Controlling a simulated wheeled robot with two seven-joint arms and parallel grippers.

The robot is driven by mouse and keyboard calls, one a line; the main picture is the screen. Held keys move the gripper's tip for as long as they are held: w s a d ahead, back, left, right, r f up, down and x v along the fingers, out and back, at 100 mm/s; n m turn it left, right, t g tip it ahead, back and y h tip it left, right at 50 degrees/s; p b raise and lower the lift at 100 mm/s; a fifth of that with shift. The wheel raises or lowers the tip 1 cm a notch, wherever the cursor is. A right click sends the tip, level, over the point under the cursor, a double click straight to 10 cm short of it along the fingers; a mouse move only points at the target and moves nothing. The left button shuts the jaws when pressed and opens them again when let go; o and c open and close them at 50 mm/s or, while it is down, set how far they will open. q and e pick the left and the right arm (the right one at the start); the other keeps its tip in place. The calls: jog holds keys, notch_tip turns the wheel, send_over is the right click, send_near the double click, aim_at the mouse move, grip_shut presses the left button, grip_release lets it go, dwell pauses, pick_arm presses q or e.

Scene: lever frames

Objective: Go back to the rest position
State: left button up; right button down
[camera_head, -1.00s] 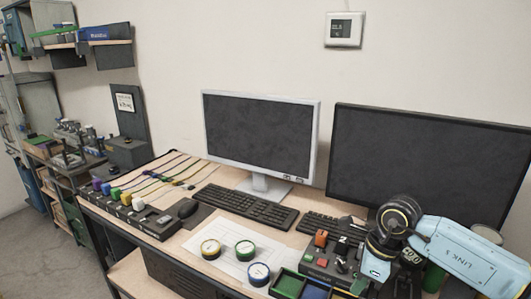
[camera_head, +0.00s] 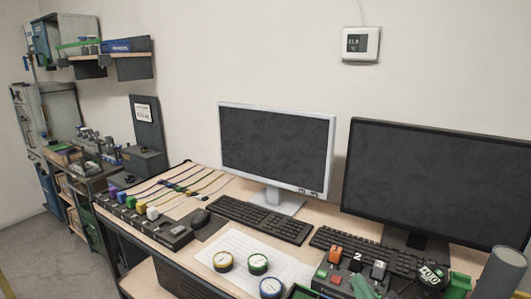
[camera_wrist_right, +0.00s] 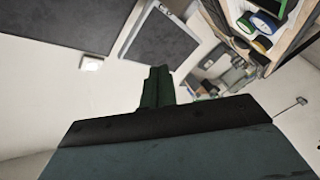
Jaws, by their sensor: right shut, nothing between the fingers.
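My right gripper (camera_wrist_right: 157,86) shows in the right wrist view with its green fingers together and nothing between them. They stand out in front of the pale wall, beyond my dark wrist. My left gripper is in neither view.
The desk carries a white monitor (camera_head: 277,150), a black monitor (camera_head: 440,185), keyboards (camera_head: 262,219) and several round coloured-rim pieces (camera_head: 258,263). A grey cylinder (camera_head: 505,271) stands at the right. A row of coloured blocks (camera_head: 139,207) lines the left edge.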

jog(key=s+d+f+m+g+h, duration=0.1)
jog(key=s+d+f+m+g, duration=0.1)
jog(key=s+f+m+g, duration=0.25)
jog(key=s+d+f+m+g+h, duration=0.1)
jog(key=s+d+f+m+g, duration=0.15)
jog(key=s+f, duration=0.35)
jog(key=s+f+m+g+y, duration=0.1)
jog(key=s+f+g, duration=0.3)
jog(key=s, duration=0.3)
jog(key=s+f+m+g, duration=0.1)
jog(key=s+f+g, duration=0.2)
jog(key=s, duration=0.3)
notch_tip(320, 180, down, 26)
jog(key=s+g+b, duration=0.1)
jog(key=b, duration=0.2)
jog(key=s+d+f+g+b, duration=0.1)
jog(key=s+d+f+b, duration=0.1)
jog(key=s+f, duration=1.5)
jog(key=shift+d+f+n+g, duration=0.15)
jog(key=shift+f+n+g, duration=0.15)
jog(key=shift+f, duration=0.5)
